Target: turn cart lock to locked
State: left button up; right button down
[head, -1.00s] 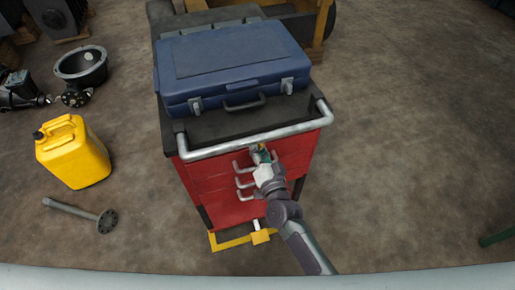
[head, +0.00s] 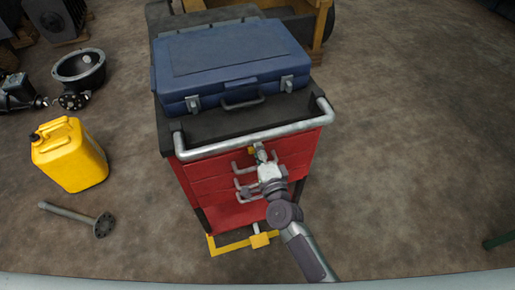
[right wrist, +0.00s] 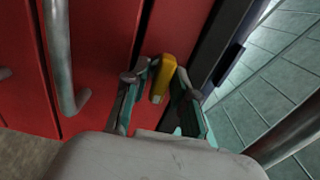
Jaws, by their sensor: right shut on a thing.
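The red tool cart (head: 220,187) stands in the middle of the head view, with a silver push handle (head: 255,138) along its top edge. The cart lock (head: 251,151) is a small yellow piece on the drawer front, just under the push handle. My right gripper (head: 260,154) is at it. In the right wrist view the yellow lock (right wrist: 161,79) sits between the two fingertips of my right gripper (right wrist: 162,82), which is shut on it. The fingers partly hide the lock's base. My left gripper is not in view.
A blue case (head: 230,65) lies on the cart top. Silver drawer handles (head: 240,182) stick out close beside my right gripper. A yellow pedal bar (head: 235,245) is at the cart's foot. A yellow jerrycan (head: 70,153) stands left. The floor to the right is mostly clear.

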dwell(0.4)
jog(key=c, duration=1.2)
grip_release()
jog(key=shift+o, duration=0.2)
jog(key=v, duration=1.2)
